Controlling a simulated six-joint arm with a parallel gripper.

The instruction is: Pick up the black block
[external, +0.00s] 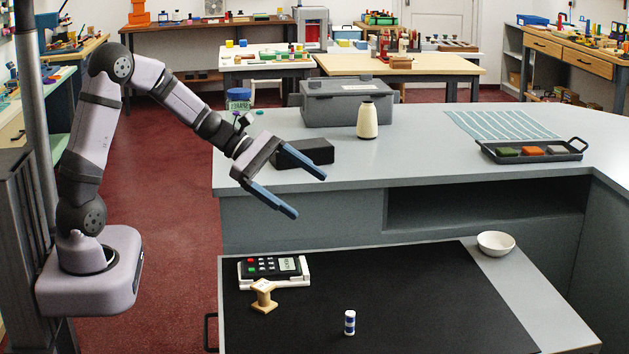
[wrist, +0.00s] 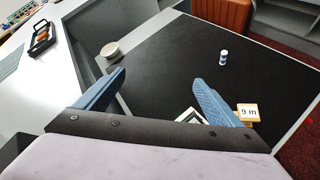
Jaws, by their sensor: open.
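The black block (external: 310,150) is a dark, low rectangular block on the grey counter, left of the cream bottle. My gripper partly covers its left end in the external view.
On the counter are a grey case (external: 345,110), a cream bottle (external: 367,121) and a tray (external: 545,158) of coloured blocks. A white bowl (external: 496,243) sits beside the mat.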

